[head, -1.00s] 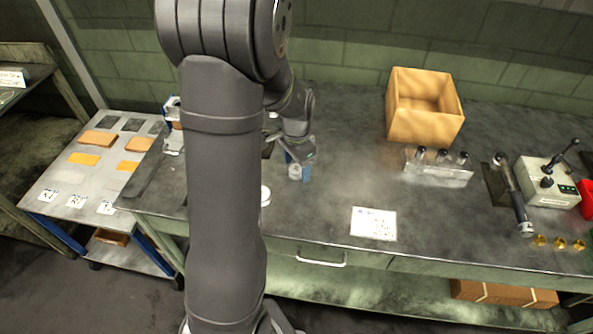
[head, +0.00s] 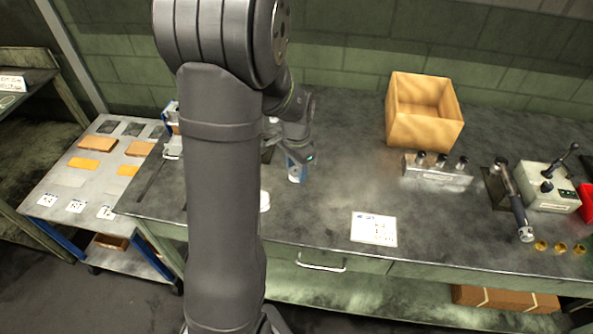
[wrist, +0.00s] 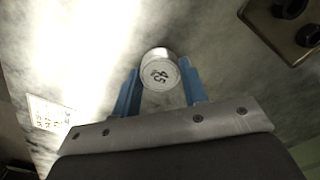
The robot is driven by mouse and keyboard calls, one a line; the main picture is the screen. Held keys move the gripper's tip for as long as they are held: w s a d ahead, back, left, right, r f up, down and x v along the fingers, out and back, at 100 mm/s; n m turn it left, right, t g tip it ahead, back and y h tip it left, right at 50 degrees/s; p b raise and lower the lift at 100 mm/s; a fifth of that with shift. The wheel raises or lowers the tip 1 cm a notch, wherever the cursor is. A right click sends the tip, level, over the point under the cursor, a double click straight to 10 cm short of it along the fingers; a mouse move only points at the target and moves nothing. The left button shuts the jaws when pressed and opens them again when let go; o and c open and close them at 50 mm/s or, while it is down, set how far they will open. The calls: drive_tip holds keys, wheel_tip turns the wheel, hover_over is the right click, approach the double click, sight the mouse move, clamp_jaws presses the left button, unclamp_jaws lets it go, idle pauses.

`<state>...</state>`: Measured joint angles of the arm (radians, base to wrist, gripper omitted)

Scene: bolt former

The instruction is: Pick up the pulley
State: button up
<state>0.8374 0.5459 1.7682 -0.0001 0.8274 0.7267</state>
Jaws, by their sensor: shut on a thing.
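My gripper (wrist: 160,83) has two blue fingers, one on each side of a short, silvery round piece (wrist: 160,69) with dark marks like digits on its flat end. I take this piece to be the pulley; its groove does not show clearly. The fingers are shut on it. In the head view my gripper (head: 296,176) is low over the bench, right of my large arm link, and the held piece is too small to make out there. I cannot tell whether it touches the bench top.
The bench (head: 330,190) is clear right of my gripper. A white label card (head: 374,228) lies near its front edge. A white round thing (head: 265,201) is partly hidden by my arm.

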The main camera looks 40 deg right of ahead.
wheel_tip(320, 180, up, 3)
drive_tip(key=shift+f, duration=0.1)
drive_tip(key=s+d+r, duration=0.2)
drive_tip(key=s+r, duration=0.5)
drive_tip(key=s, duration=0.4)
drive_tip(key=w+d+r, duration=0.1)
drive_tip(key=w+d, duration=0.6)
drive_tip(key=d, duration=0.3)
drive_tip(key=w+d, duration=0.9)
drive_tip(key=w+a+f, duration=0.1)
drive_tip(key=w+f, duration=0.1)
drive_tip(key=w, duration=0.1)
drive_tip(key=w+f, duration=0.3)
drive_tip(key=w, duration=0.1)
drive_tip(key=w+a+f, duration=0.1)
drive_tip(key=w+f, duration=0.1)
drive_tip(key=w, duration=0.1)
drive_tip(key=shift+w+a+f, duration=0.25)
drive_tip(key=shift+a, duration=0.05)
drive_tip(key=shift+f, duration=2)
